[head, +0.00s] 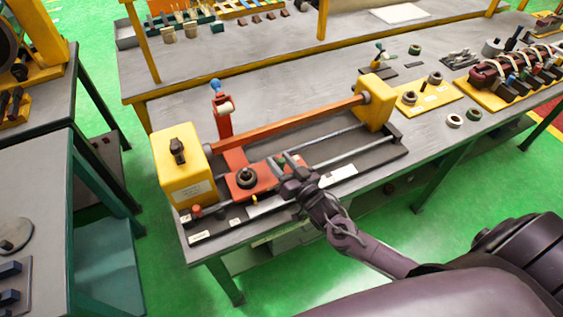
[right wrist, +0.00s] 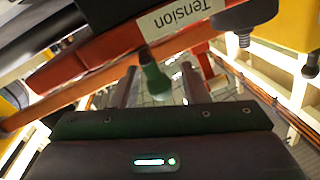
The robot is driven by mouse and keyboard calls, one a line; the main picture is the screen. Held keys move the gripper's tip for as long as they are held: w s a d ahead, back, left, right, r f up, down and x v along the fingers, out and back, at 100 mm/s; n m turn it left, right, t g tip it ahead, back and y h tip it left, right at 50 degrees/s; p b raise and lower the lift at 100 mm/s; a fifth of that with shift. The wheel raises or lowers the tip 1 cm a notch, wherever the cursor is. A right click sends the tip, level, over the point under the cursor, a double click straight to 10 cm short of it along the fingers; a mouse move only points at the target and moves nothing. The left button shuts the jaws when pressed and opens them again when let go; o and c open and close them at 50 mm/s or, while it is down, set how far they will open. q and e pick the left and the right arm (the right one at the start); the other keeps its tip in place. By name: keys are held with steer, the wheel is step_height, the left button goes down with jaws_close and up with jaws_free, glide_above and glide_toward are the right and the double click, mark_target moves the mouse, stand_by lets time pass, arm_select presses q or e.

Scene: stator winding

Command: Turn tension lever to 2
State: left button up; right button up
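The winding machine has a red carriage (head: 245,181) with a dark round knob (head: 246,176) on top. A small green-tipped lever (head: 281,160) stands on the carriage's right side. My right gripper (head: 283,170) is right beside it. In the right wrist view, the green lever tip (right wrist: 153,80) lies between my two separated fingers, with a gap showing to its right. A white "Tension" label (right wrist: 180,14) is on the red part above it. The number marks cannot be read. My left gripper is not in view.
A yellow housing (head: 181,167) with a black switch stands left of the carriage, and a yellow end block (head: 375,104) at right. An orange bar (head: 290,125) spans between them. An upright red post (head: 222,115) stands behind the carriage. Parts trays and rings lie farther right.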

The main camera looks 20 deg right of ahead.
jaws_close()
steer(key=shift+d, duration=0.1)
steer(key=shift+n+y, duration=0.3)
steer(key=shift+d+f+n+g+y+b, duration=0.1)
steer(key=shift+d+n+g+y+b, duration=0.1)
steer(key=shift+n+y+b, duration=0.3)
steer(key=shift+d+f+n+g+y+b, duration=0.1)
steer(key=shift+d+n+g+y, duration=0.15)
steer(key=shift+y, duration=0.45)
steer(key=n+y+b, duration=0.1)
steer(key=n+g+y+b, duration=0.1)
steer(key=y, duration=0.1)
steer(key=shift+w+d+g, duration=0.2)
steer(key=shift+d+g, duration=0.05)
steer(key=shift+d, duration=0.1)
steer(key=n+g+y+b, duration=0.2)
steer(key=n+y+b, duration=0.1)
steer(key=shift+w+d, duration=0.2)
steer(key=shift+d, duration=0.2)
steer(key=shift+w+d+r+n+g+y+b, duration=0.15)
steer(key=shift+n+g+y+b, duration=0.3)
steer(key=shift+g+y+b, duration=0.45)
